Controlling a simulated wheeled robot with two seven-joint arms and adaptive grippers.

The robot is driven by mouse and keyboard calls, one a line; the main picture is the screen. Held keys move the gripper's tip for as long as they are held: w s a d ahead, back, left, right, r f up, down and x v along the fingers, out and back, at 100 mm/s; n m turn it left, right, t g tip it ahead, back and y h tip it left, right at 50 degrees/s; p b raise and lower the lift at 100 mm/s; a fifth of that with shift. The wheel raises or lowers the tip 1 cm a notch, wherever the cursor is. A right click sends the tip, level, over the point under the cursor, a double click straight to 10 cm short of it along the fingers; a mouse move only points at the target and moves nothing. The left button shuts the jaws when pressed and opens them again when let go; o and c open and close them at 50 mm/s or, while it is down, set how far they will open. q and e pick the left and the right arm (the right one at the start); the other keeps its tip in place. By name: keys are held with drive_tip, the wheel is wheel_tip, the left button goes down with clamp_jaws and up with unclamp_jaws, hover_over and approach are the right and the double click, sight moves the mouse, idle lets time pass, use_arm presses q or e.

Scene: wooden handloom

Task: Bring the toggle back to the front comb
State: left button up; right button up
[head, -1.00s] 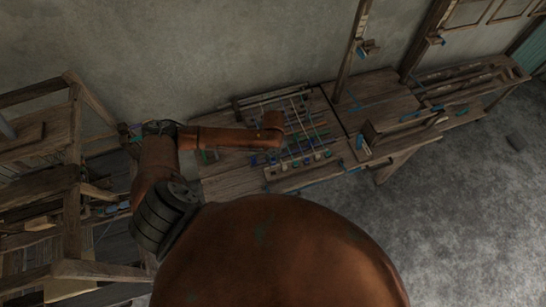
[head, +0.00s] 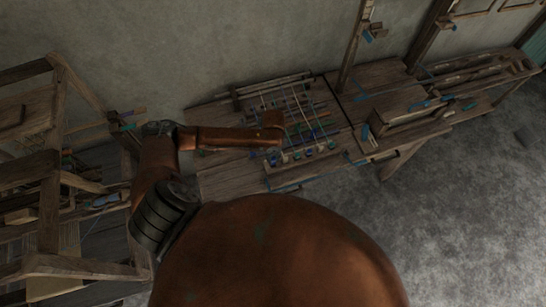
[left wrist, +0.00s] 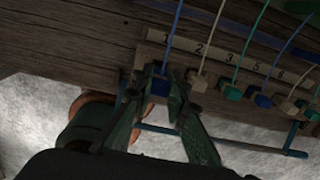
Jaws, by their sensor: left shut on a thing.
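My left gripper (left wrist: 160,86) is shut on a blue toggle (left wrist: 159,87), seen between its green fingers in the left wrist view. The toggle is at the comb's left end, beside a cream toggle (left wrist: 197,82). I cannot tell whether it touches the comb. In the head view the front comb (head: 305,172) lies along the bench's near edge, and my left forearm hides the gripper's fingers. My right gripper is not in view.
More toggles hang in a row to the right, including a teal one (left wrist: 231,92) and a blue one (left wrist: 263,101). A blue rod (left wrist: 240,145) runs below them. A wooden frame (head: 55,170) stands at the left.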

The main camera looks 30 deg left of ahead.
use_arm(q)
drive_tip(key=shift+f+b, duration=0.5)
drive_tip(key=shift+f, duration=1.35)
drive_tip(key=o, duration=0.9)
wheel_tip(320, 180, up, 12)
drive_tip(key=shift+r, duration=0.1)
